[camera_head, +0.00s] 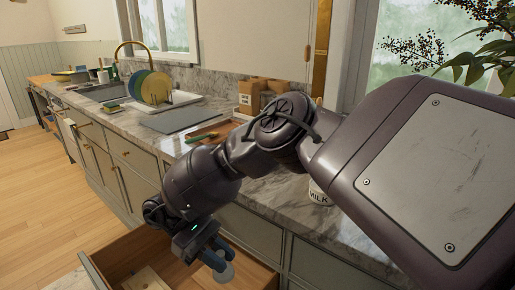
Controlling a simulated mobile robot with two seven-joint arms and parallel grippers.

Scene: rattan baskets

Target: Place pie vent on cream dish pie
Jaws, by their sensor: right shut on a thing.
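My right gripper (217,254) hangs down over an open drawer (105,265) at the bottom of the view. It is shut on a small pale grey thing at its fingertips, which I take to be the pie vent (226,273). The fingers cover part of it. I cannot make out a cream pie dish; my right arm hides part of the counter. My left gripper is out of view.
The marble counter (345,219) runs along the wall above grey cabinets. Wooden floor (50,195) lies clear at left.

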